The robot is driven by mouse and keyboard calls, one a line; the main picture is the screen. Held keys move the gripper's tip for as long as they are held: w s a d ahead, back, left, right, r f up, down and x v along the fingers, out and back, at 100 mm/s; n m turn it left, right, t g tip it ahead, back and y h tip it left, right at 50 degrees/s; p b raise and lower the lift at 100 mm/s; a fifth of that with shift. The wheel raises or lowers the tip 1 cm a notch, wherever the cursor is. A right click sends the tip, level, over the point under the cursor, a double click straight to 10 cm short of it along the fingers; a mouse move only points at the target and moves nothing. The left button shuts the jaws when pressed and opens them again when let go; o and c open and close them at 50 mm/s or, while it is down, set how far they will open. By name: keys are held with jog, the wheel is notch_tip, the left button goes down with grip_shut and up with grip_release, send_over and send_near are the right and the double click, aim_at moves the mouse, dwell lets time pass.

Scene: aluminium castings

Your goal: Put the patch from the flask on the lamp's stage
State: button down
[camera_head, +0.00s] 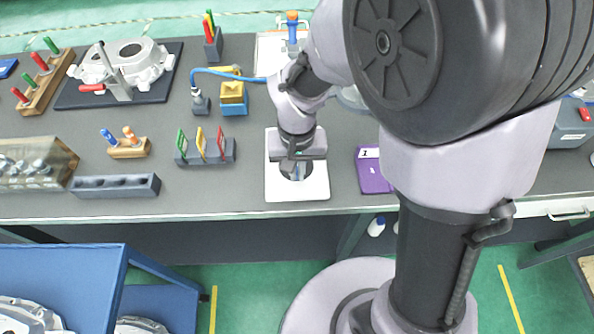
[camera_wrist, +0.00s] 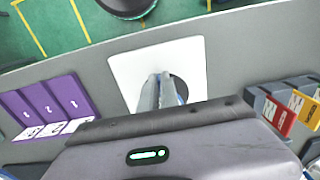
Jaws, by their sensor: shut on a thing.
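My gripper (camera_head: 297,172) is low over a white square plate (camera_head: 312,190) near the front edge of the bench. In the wrist view the fingers of my gripper (camera_wrist: 160,84) are close together, in front of a dark round part (camera_wrist: 181,86) on the white plate (camera_wrist: 135,68). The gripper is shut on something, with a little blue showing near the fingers. Whether this is the patch I cannot tell, as the fingers hide most of it. I cannot surely make out the flask or the lamp's stage.
A rack with green, red and yellow clips (camera_head: 205,152) stands left of the plate. A purple panel (camera_head: 374,172) lies to its right. A yellow block (camera_head: 233,97) and a dark base with a blue hose (camera_head: 201,104) stand behind. A casting (camera_head: 122,62) sits back left.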

jog(key=shift+f, duration=0.2)
jog(key=c, duration=1.6)
grip_release()
notch_tip(320, 180, up, 12)
jog(key=p, duration=0.5)
jog(key=s+d+r+m+t+y, duration=0.2)
jog(key=s+d+r+m+t, duration=0.2)
jog(key=s+r, duration=0.7)
jog(key=d+r+t, duration=0.1)
jog(key=d+r, duration=0.1)
jog(key=shift+s+d+t, duration=0.2)
jog(key=shift+d+t, duration=0.2)
jog(key=shift+f, duration=0.1)
